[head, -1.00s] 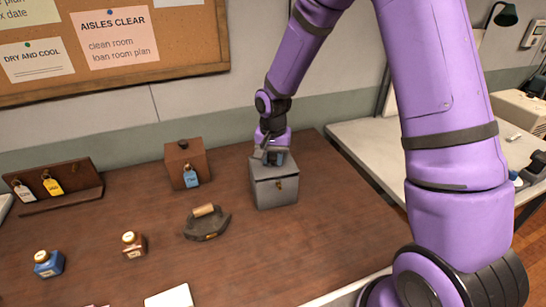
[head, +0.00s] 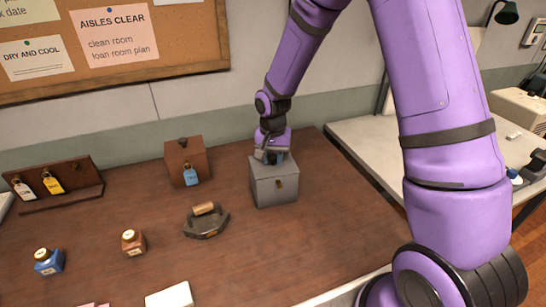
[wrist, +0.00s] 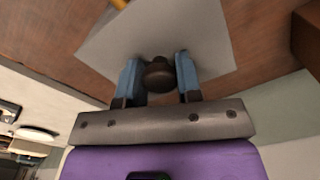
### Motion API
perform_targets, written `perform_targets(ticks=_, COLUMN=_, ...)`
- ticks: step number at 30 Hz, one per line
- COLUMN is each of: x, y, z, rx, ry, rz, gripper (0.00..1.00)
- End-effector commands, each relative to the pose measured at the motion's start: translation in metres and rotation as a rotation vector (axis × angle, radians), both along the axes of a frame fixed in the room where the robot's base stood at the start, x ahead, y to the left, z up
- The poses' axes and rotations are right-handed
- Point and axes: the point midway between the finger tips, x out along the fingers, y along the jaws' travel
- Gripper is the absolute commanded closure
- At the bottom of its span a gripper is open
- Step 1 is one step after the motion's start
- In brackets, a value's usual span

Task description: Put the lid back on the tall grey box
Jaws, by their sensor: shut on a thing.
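The grey lid (wrist: 108,45) is flat, with a dark round knob (wrist: 158,76). My gripper (head: 272,158) points down over the box top. Its blue fingers stand on either side of the knob and are shut on it, as the wrist view (wrist: 158,82) shows. In the head view the lid sits at the box top and looks about in line with it. I cannot tell whether it is fully seated, because the wrist hides the back of it.
A brown box (head: 187,166) with a blue tag stands left of the grey box. A dark iron-like thing with a wooden handle (head: 205,221) lies in front. Bottles (head: 133,243) and a tag rack (head: 55,185) are further left. The table right of the box is clear.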

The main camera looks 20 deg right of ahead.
Motion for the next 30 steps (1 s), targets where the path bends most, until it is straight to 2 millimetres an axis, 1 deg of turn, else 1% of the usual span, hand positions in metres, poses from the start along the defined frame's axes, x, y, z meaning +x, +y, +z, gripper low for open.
perform_targets(ticks=8, x=0.0000, y=-0.0001, z=0.0001, rx=0.000, ry=0.000, rz=0.000, gripper=0.91)
perform_targets(ticks=9, x=0.0000, y=-0.0001, z=0.0001, rx=0.000, ry=0.000, rz=0.000, gripper=0.65)
perform_targets(ticks=11, x=0.0000, y=-0.0001, z=0.0001, rx=0.000, ry=0.000, rz=0.000, gripper=0.52)
perform_targets(ticks=12, x=0.0000, y=-0.0001, z=0.0001, rx=0.000, ry=0.000, rz=0.000, gripper=0.42)
perform_targets(ticks=13, x=0.0000, y=-0.0001, z=0.0001, rx=0.000, ry=0.000, rz=0.000, gripper=0.38)
perform_targets(ticks=18, x=0.0000, y=-0.0001, z=0.0001, rx=0.000, ry=0.000, rz=0.000, gripper=0.38)
perform_targets(ticks=19, x=0.0000, y=-0.0001, z=0.0001, rx=0.000, ry=0.000, rz=0.000, gripper=0.35)
perform_targets(ticks=22, x=0.0000, y=-0.0001, z=0.0001, rx=0.000, ry=0.000, rz=0.000, gripper=0.13)
perform_targets(ticks=30, x=0.0001, y=-0.0002, z=0.0004, rx=0.000, ry=0.000, rz=0.000, gripper=0.12)
